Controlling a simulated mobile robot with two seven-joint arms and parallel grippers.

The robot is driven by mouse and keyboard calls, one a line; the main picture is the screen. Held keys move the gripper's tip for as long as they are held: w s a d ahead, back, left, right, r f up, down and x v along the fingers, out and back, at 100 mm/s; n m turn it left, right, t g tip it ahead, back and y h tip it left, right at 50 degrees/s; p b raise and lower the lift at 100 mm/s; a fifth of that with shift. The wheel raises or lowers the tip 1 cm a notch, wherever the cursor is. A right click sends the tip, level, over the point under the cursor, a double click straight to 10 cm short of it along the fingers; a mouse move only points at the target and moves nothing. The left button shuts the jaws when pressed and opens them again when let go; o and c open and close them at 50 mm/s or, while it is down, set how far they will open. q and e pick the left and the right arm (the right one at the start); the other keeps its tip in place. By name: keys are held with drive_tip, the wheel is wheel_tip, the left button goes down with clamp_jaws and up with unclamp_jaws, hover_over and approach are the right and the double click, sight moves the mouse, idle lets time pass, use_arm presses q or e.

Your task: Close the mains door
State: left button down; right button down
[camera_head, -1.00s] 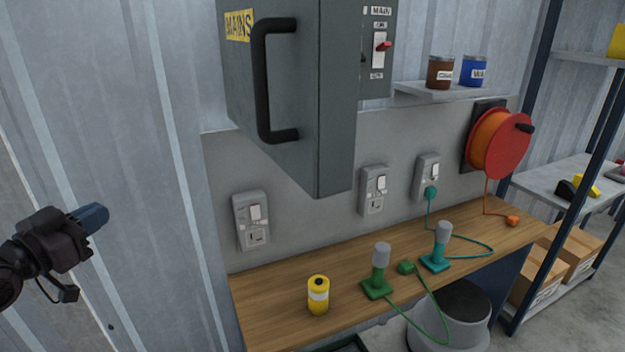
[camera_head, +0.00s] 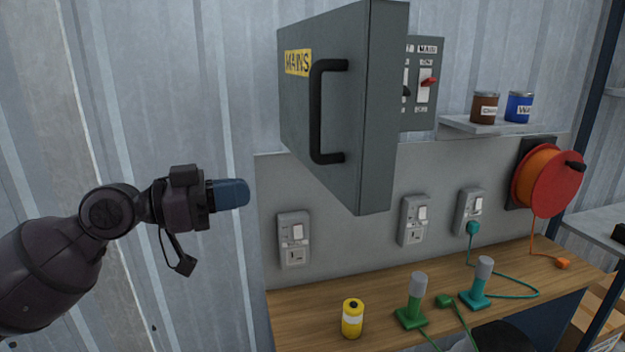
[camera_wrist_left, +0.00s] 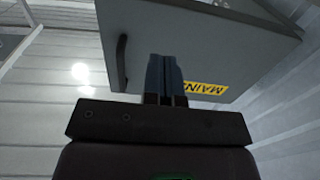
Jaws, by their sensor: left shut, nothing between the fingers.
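The grey mains door (camera_head: 325,115) stands swung open from the wall box, with a yellow MAINS label (camera_head: 298,62) and a black bar handle (camera_head: 319,112) on its outer face. Behind it the grey mains box (camera_head: 421,115) shows switches, one with a red lever. My left gripper (camera_head: 246,192) is shut and empty, left of and below the door, apart from it in the head view. In the left wrist view the shut blue fingers (camera_wrist_left: 164,75) overlap the door face (camera_wrist_left: 205,45), near the handle (camera_wrist_left: 122,62); contact cannot be told. My right gripper is not in view.
Wall sockets (camera_head: 294,240) sit below the door. A shelf with two tins (camera_head: 484,108) and an orange-red cable reel (camera_head: 545,178) are to the right.

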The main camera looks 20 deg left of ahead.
sight(325, 180)
use_arm(q)
drive_tip(key=p+x, duration=0.3)
drive_tip(key=x, duration=0.7)
drive_tip(key=shift+w+d+r, duration=0.15)
drive_tip(key=shift+d, duration=0.05)
drive_tip(key=shift+w+d+p, duration=0.3)
drive_tip(key=shift+w+d, duration=0.15)
drive_tip(key=shift+d, duration=0.1)
drive_tip(key=shift+w, duration=0.1)
